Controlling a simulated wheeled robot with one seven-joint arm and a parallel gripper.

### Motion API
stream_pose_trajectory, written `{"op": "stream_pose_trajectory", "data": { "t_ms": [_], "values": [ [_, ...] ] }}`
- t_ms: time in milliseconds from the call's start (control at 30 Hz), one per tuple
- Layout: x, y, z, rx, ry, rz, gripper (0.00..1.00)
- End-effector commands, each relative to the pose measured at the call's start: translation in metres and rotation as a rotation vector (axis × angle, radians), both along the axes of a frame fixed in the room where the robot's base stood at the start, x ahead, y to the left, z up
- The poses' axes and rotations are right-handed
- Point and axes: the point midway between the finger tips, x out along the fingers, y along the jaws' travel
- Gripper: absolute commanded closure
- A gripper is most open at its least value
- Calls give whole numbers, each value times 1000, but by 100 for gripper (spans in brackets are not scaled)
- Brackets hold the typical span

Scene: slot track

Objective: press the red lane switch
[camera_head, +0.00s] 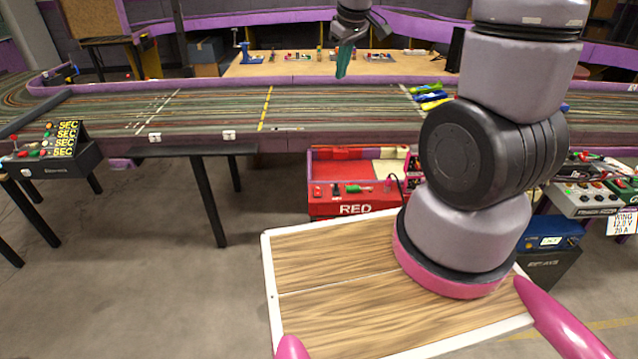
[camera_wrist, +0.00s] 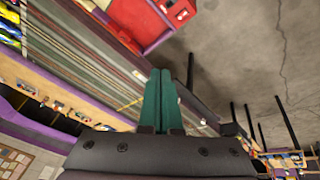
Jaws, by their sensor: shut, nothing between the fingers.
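The red driver station (camera_head: 355,210), marked RED, stands at the near side of the track, low in the middle of the head view. Small red, green and pink controls (camera_head: 352,189) sit on its front panel; I cannot tell which is the lane switch. Part of what looks like the same red station (camera_wrist: 150,38) shows at the top of the wrist view. My gripper (camera_head: 342,74) hangs high over the track, well beyond and above the station, touching nothing. Its teal fingers (camera_wrist: 160,98) are together and empty in the wrist view.
The multi-lane track (camera_head: 330,108) with purple edging runs across behind the station. Several small coloured cars (camera_head: 430,96) lie on it at right. A black control box (camera_head: 48,160) stands at far left. Grey controllers (camera_head: 585,198) stand at right. Bare floor (camera_head: 130,260) is free at left.

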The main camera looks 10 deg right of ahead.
Motion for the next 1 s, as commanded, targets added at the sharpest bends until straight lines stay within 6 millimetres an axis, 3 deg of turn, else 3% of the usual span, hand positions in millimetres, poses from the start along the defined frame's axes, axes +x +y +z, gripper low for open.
{"op": "stream_pose_trajectory", "data": {
  "t_ms": [33,300,600,800,1000],
  "values": [
    [7,4,-20,-28,20,53,100],
    [37,22,-115,-162,84,356,100],
    [43,40,-218,-265,145,674,100],
    [40,45,-252,-292,162,785,100],
    [40,46,-258,-298,165,807,100]
  ]
}}
